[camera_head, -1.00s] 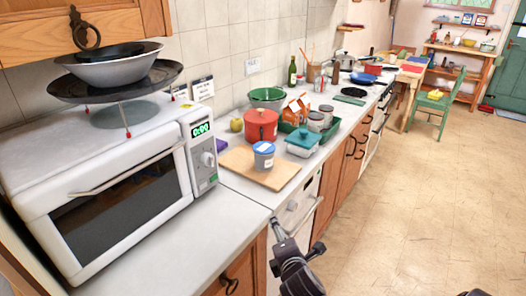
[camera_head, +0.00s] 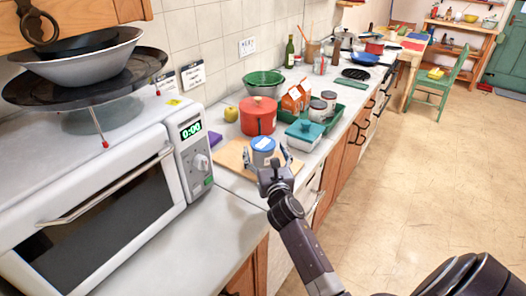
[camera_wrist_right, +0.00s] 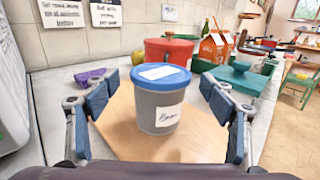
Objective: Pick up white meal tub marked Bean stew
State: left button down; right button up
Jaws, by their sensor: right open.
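The meal tub (camera_head: 263,146) has a blue lid and a white label; its body looks grey-white. It stands upright on a wooden board on the counter. In the right wrist view the tub (camera_wrist_right: 158,100) shows a label on its side that begins "Bean"; the rest is hard to read. My right gripper (camera_head: 268,165) is open at the near side of the tub. In the right wrist view its fingers (camera_wrist_right: 160,105) stand left and right of the tub, with gaps on both sides. My left gripper is not in view.
The wooden board (camera_head: 231,157) lies right of the microwave (camera_head: 110,200). A red pot (camera_head: 258,116) stands close behind the tub.

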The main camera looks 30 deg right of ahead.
aim_at(263, 142)
jog(key=x, duration=0.3)
jog(key=shift+w+d+r, duration=0.1)
jog(key=shift+w+d, duration=0.05)
jog(key=shift+w, duration=0.1)
jog(key=shift+c, duration=0.6)
jog(key=c, duration=1.3)
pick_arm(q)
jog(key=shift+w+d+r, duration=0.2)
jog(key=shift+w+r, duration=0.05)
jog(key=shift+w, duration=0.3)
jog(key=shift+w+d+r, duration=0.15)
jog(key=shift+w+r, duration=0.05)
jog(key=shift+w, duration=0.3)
pick_arm(e)
jog(key=shift+r, duration=0.1)
jog(key=shift+c, duration=0.4)
jog(key=shift+r, duration=0.15)
